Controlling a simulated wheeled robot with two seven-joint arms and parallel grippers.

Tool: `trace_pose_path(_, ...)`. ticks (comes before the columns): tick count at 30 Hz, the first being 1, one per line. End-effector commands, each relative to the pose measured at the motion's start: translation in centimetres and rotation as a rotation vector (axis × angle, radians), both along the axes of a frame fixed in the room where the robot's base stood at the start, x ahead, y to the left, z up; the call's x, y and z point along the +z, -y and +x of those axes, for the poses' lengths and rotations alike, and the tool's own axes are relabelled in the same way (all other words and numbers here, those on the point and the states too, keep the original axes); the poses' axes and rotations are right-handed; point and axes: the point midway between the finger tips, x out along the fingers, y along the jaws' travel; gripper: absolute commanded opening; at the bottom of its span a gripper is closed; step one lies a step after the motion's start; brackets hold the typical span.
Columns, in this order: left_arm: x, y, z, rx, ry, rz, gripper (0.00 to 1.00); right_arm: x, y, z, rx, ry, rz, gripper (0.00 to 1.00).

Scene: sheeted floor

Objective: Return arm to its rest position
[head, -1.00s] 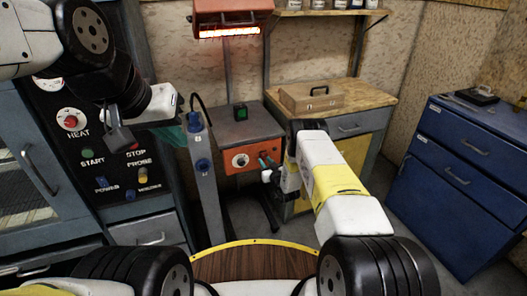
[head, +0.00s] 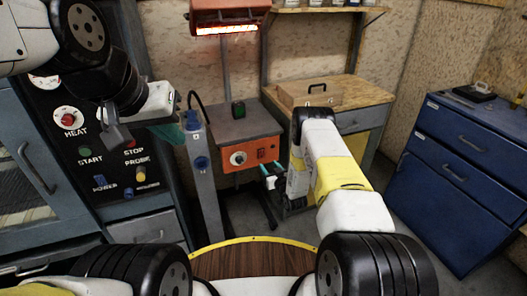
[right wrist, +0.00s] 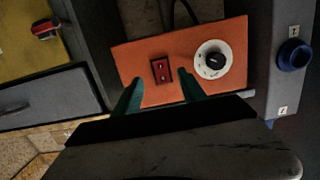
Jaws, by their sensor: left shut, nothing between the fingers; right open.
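My right arm reaches forward from the lower right in the head view. Its teal-fingered right gripper (head: 269,168) is open and empty, in front of the orange control panel (head: 232,158). In the right wrist view the two fingertips (right wrist: 160,92) stand apart, with the panel (right wrist: 140,62), its red switch (right wrist: 161,71) and white dial (right wrist: 213,60) beyond. I cannot tell the exact gap to the panel. My left arm is folded at the upper left in the head view. Its left gripper (head: 170,133) is shut and empty, partly hidden by the arm, in front of the dark cabinet panel.
A grey post with blue knobs (head: 202,170) stands left of the orange panel. A glowing heater (head: 226,29) hangs above. A wooden bench (head: 355,95) with a wooden box (head: 309,94) is behind my right arm. Blue drawers (head: 455,170) stand right, with open floor between.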

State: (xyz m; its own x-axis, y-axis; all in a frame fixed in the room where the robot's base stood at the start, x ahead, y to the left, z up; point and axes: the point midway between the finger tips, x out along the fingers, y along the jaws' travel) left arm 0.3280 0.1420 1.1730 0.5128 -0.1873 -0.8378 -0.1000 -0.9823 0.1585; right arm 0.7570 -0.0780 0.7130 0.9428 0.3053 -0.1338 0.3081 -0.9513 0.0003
Motion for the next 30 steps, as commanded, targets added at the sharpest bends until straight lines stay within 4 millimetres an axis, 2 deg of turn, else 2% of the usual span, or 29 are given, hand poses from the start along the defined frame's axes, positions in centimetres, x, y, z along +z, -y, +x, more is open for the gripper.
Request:
trace_pose_path(4, 0.0, 0.0, 0.0, 0.0, 0.0, 0.0, 0.0, 0.2, 0.3, -0.9, 0.001, 0.0, 0.001, 0.49)
trace_pose_path(13, 0.0, 0.0, 0.0, 0.0, 0.0, 0.0, 0.0, 0.2, 0.3, -1.0, 0.0, 0.001, 0.0, 0.49)
trace_pose_path(17, 0.0, 0.0, 0.0, 0.0, 0.0, 0.0, 0.0, 1.9, 0.7, 0.1, -0.009, -0.009, -0.009, 0.49)
trace_pose_path(20, 0.0, 0.0, 0.0, 0.0, 0.0, 0.0, 0.0, 5.3, 1.5, 1.8, -0.03, -0.037, -0.028, 0.49)
trace_pose_path(24, 0.0, 0.0, 0.0, 0.0, 0.0, 0.0, 0.0, 12.1, 3.0, 3.9, -0.072, -0.109, -0.057, 0.49)
trace_pose_path(27, 0.0, 0.0, 0.0, 0.0, 0.0, 0.0, 0.0, 16.9, 4.0, 4.2, -0.101, -0.168, -0.071, 0.49)
trace_pose_path(30, 0.0, 0.0, 0.0, 0.0, 0.0, 0.0, 0.0, 21.8, 5.0, 3.6, -0.128, -0.226, -0.078, 0.49)
